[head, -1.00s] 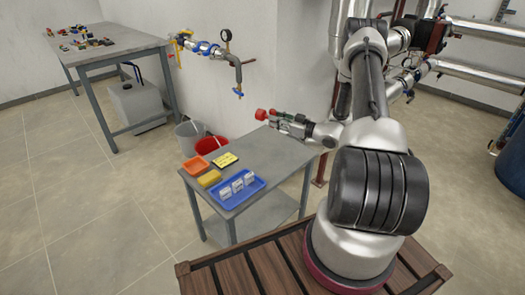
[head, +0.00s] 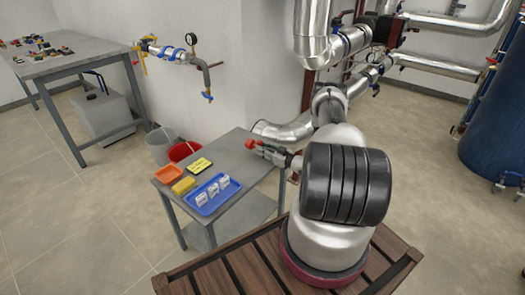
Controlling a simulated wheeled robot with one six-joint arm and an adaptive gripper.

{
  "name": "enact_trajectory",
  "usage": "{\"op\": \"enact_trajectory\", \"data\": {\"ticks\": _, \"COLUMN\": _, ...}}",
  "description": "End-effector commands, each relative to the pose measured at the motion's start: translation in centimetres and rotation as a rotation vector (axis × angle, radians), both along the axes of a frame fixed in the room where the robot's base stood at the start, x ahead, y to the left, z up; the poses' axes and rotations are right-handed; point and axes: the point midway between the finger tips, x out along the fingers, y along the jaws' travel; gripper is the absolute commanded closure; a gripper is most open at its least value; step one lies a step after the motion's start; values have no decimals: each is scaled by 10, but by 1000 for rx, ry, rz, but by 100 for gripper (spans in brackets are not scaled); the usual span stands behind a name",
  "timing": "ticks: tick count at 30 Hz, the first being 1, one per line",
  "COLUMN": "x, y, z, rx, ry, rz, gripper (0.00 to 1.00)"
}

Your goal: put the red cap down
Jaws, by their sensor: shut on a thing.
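The red cap (head: 249,143) is a small bright red piece at the tip of my gripper (head: 258,147). My gripper is shut on it, near the back right part of the grey table (head: 232,166) in the picture. The gripper points left. The cap and fingers are small here, and I cannot tell how far above the tabletop they are. My own arm link hides part of the wrist.
On the table are a blue tray (head: 233,187) with several white packets, a yellow sponge (head: 183,186), an orange tray (head: 168,173) and a yellow-and-black item (head: 200,164). Bare tabletop lies right of them. Red (head: 186,150) and grey (head: 159,146) buckets stand behind.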

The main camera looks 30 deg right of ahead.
Motion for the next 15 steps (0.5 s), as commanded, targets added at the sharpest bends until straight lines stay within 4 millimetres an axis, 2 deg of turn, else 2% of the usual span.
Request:
{"op": "enact_trajectory", "data": {"ticks": 11, "x": 0, "y": 0, "z": -5, "rx": -1, "ry": -1, "rz": 0, "gripper": 100}}
{"op": "enact_trajectory", "data": {"ticks": 12, "x": 0, "y": 0, "z": -5, "rx": -1, "ry": -1, "rz": 0, "gripper": 72}}
{"op": "enact_trajectory", "data": {"ticks": 15, "x": 0, "y": 0, "z": -4, "rx": -1, "ry": 0, "rz": 0, "gripper": 56}}
